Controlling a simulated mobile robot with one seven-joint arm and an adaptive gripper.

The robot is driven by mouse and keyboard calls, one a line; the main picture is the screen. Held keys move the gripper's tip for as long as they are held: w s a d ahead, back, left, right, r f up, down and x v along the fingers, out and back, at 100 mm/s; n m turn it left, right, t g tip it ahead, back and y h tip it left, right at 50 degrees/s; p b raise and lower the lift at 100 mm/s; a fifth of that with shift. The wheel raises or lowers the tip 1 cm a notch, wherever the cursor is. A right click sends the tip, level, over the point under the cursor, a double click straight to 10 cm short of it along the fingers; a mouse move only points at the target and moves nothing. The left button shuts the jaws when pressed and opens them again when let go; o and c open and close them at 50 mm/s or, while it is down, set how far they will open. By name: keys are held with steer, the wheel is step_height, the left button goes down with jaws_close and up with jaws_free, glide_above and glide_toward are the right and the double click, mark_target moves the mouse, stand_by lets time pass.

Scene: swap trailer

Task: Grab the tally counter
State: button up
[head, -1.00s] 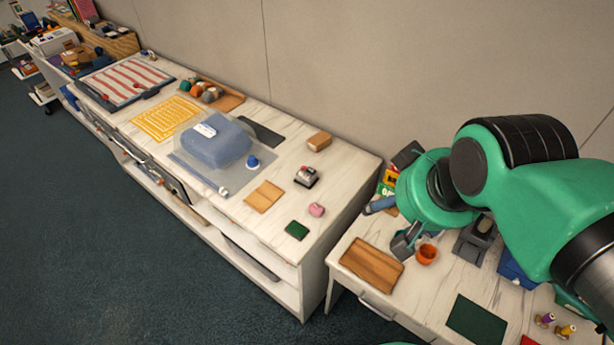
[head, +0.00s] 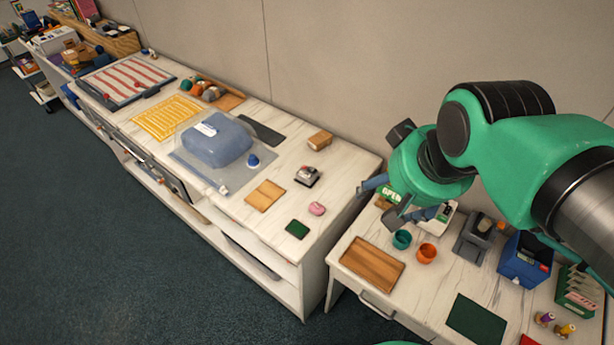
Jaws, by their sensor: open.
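The tally counter (head: 307,176), small, silvery and dark with a touch of red, sits on the long white marbled counter near its right end. My gripper (head: 378,204) is open, with its two fingers apart and pointing left. It hangs over the gap side of the right-hand table, to the right of the tally counter and clear of it. Nothing shows between the fingers.
Around the counter lie a tan block (head: 320,140), a pink item (head: 317,209), a wooden square (head: 265,195) and a green square (head: 297,229). A blue bag-like item (head: 217,142) stands further left. The wall runs behind. Cups (head: 427,253) and a wooden board (head: 372,264) are on the right-hand table.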

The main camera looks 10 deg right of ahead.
steer(key=w+a+r+m+g+p, duration=0.1)
steer(key=w+m, duration=0.1)
steer(key=w, duration=1)
steer(key=m+g+p, duration=0.4)
steer(key=m, duration=0.2)
glide_above(306, 173)
step_height(306, 173, down, 29)
steer(key=shift+w+d+f, duration=0.15)
steer(key=shift+f, duration=0.15)
steer(key=shift+f+b, duration=0.6)
steer(key=shift+f, duration=3.7)
steer(key=shift+f, duration=0.1)
steer(key=shift+f+b, duration=0.35)
steer(key=shift+f, duration=2.1)
